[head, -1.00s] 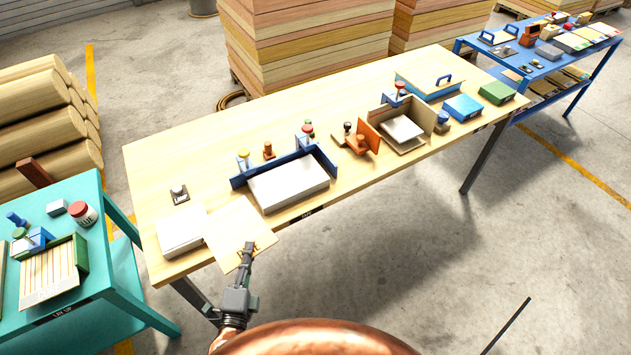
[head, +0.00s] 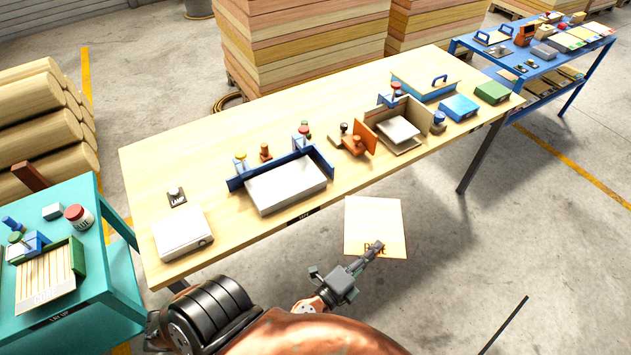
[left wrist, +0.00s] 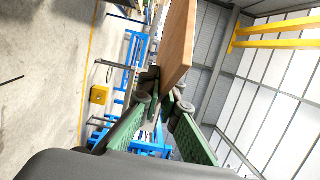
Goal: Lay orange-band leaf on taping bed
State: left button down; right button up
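A pale square veneer leaf (head: 375,222) with a thin orange line and dark lettering near its lower edge is in the head view, in front of the long table. My left gripper (head: 374,249) is shut on that lower edge and holds the leaf over the floor, clear of the table. In the left wrist view, the leaf (left wrist: 178,45) stands edge-on between the green fingers (left wrist: 163,95). The taping bed (head: 286,186), a white slab with a blue fence along its back and ends, is on the table, left of the leaf, with nothing lying on it. My right gripper is not in view.
A white lamp box (head: 183,233) stands at the table's left end. A teal table (head: 95,290) stands at left. Floor in front of the long table (head: 215,145) is open.

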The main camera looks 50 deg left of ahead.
aim_at(306, 183)
jog(key=i, duration=1.75)
jog(key=u, duration=3.2)
